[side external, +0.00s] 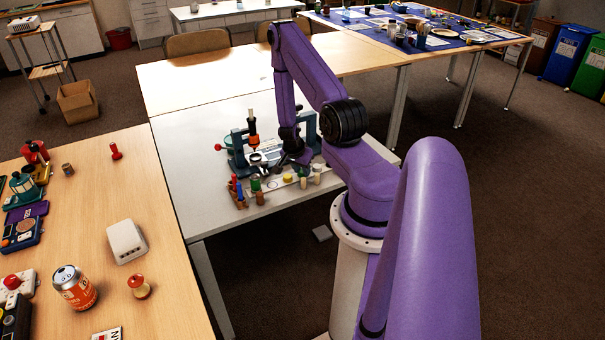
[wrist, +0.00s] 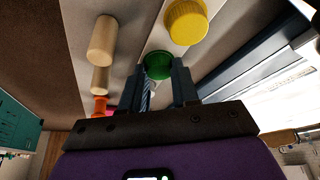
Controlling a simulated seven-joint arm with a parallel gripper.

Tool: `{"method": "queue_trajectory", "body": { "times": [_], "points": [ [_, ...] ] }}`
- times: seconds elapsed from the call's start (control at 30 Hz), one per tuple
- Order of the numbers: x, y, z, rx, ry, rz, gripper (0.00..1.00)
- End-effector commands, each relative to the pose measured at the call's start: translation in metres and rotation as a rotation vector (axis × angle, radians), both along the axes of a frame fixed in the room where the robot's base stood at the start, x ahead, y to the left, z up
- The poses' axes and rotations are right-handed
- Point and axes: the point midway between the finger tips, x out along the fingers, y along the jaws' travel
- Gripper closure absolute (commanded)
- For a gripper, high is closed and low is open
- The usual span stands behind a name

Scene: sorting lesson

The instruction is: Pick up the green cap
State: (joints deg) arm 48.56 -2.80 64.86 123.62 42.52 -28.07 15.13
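The green cap (wrist: 158,65) is round and ridged. In the wrist view it shows at the fingertips, in line with the gap between them. My gripper (wrist: 158,82) has its two dark fingers spread, one on each side, with a gap on the left; whether they touch the cap is not clear. In the side view my gripper (side external: 299,158) is low over the white table, close to the small caps and pegs. I cannot tell which small green thing there is this cap.
A yellow cap (wrist: 186,22) lies just beyond the green one, with a pale wooden peg (wrist: 102,40) to the left. A teal stand (side external: 238,150) is behind on the white table (side external: 190,200). The wooden table (side external: 100,190) at left holds a can (side external: 75,288) and other things.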

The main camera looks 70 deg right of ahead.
Motion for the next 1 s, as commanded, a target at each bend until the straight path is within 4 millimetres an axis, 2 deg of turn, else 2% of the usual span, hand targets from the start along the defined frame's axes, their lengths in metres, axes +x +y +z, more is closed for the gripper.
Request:
{"method": "queue_trajectory", "body": {
  "times": [0.67,0.87,1.0],
  "points": [
    [0.001,0.0,0.005,-0.001,-0.001,0.0,1.0],
    [0.001,-0.001,0.022,-0.002,-0.002,0.0,1.0],
    [0.001,-0.001,0.045,-0.005,-0.003,-0.003,1.0]
  ]
}}
